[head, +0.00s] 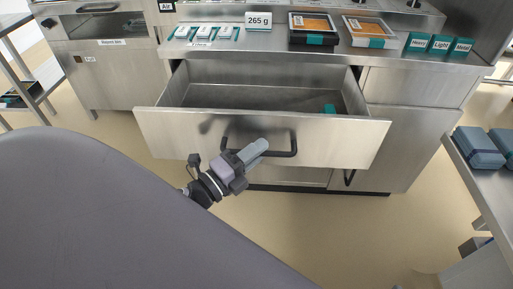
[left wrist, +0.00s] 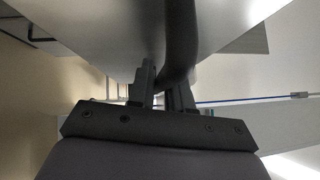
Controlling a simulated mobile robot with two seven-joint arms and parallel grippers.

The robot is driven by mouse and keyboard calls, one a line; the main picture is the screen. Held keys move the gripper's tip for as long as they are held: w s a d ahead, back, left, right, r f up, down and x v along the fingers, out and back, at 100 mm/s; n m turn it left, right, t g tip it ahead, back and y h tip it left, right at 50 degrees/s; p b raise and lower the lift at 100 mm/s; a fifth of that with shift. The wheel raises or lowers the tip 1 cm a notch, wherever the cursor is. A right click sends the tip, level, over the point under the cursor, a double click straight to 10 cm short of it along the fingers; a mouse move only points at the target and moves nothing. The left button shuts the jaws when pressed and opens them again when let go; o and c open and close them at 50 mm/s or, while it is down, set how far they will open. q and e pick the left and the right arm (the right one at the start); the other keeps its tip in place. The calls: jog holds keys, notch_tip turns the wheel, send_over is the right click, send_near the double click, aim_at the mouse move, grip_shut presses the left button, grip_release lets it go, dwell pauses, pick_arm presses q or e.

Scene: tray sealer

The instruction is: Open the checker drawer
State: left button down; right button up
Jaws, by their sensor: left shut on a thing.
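The steel drawer (head: 180,128) under the counter is pulled well out, and its inside shows. A small teal object (head: 329,108) lies in it towards the right; the rest of the visible floor looks bare. The dark bar handle (head: 284,153) is on the drawer front. My left gripper (head: 258,148) is at the left part of this handle, shut on it. In the left wrist view the handle (left wrist: 180,40) runs down between the two fingers of the left gripper (left wrist: 162,90). My right gripper is not in view.
The counter (head: 270,47) above holds a 265 g display (head: 258,21), two trays with orange contents (head: 312,24) and teal labelled blocks (head: 440,43). A side table (head: 480,170) with blue packs stands at right. Floor in front of the drawer is free at right.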

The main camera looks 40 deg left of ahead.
pick_arm(q)
jog(key=c, duration=1.1)
grip_release()
jog(key=shift+c, duration=0.2)
jog(key=r+v, duration=0.1)
jog(key=v, duration=0.6)
jog(key=shift+f, duration=0.45)
jog(key=shift+s, duration=0.1)
